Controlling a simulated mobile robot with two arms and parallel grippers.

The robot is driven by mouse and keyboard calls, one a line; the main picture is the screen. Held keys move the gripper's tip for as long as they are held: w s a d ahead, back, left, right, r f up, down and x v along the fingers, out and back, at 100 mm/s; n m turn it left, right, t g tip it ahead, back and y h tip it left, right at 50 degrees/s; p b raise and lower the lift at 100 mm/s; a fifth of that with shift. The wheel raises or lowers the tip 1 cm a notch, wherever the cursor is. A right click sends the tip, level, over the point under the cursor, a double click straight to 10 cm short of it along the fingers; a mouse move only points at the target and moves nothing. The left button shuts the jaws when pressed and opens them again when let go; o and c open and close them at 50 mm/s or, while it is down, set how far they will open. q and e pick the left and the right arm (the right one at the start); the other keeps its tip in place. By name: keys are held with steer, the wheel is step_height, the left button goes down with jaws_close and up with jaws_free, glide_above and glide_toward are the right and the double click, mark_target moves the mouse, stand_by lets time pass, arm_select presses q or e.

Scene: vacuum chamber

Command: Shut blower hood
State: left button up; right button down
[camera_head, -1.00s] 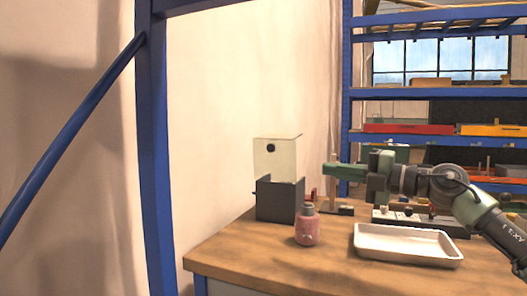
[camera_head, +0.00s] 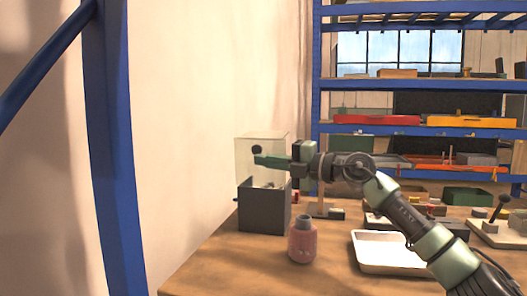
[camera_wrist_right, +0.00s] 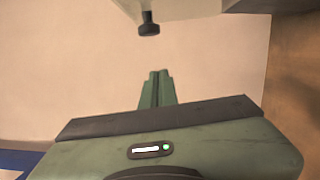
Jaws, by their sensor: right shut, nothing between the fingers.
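The blower is a dark grey box (camera_head: 262,208) at the table's left back, by the wall. Its clear, pale hood (camera_head: 276,143) stands up above the box and carries a round black knob (camera_head: 257,150). My right gripper (camera_head: 258,160) is shut and empty. Its green fingertips overlap the hood just below the knob in the head view; I cannot tell whether they touch it. In the right wrist view the shut fingers (camera_wrist_right: 157,76) point toward the knob (camera_wrist_right: 149,25), with a gap between. My left gripper is not in view.
A pink bottle (camera_head: 302,240) stands in front of the blower on the wooden table (camera_head: 225,265). A white tray (camera_head: 378,252) lies to its right, under my right arm. Blue shelving (camera_head: 420,86) stands behind, and a blue post (camera_head: 112,150) rises at the left.

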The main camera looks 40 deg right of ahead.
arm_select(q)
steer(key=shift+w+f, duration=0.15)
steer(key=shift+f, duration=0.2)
arm_select(e)
steer(key=shift+w+d+r, duration=0.1)
steer(key=shift+w+d, duration=0.25)
steer(key=shift+w, duration=0.3)
steer(key=shift+w+d+r, duration=0.1)
steer(key=shift+w+d, duration=0.3)
steer(key=shift+w, duration=0.25)
steer(key=shift+w+d+r, duration=0.1)
steer(key=shift+w+d, duration=0.25)
steer(key=shift+w, duration=0.3)
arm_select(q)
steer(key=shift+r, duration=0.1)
